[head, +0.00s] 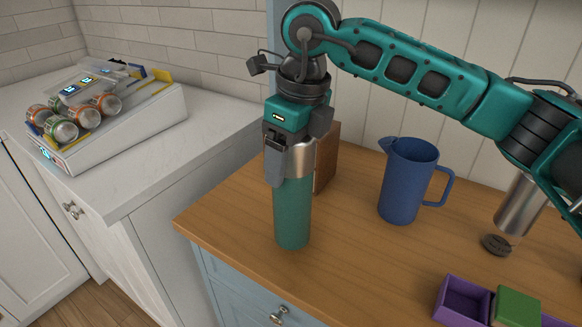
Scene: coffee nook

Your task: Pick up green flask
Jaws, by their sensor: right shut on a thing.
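The green flask (292,213) stands upright at the left part of the wooden counter, with a silver band near its top. My right gripper (288,150) comes down from above and is shut on the flask's upper part. The gripper hides the flask's top. I cannot tell whether its base touches the counter or hangs just above it. My left gripper is not in view.
A brown wooden block (327,160) stands close behind the flask. A blue pitcher (408,183) is to the right, then a silver cylinder (520,205). Purple trays (462,300) with a green block (516,305) sit at front right. A white box (125,125) with cans is on the left counter.

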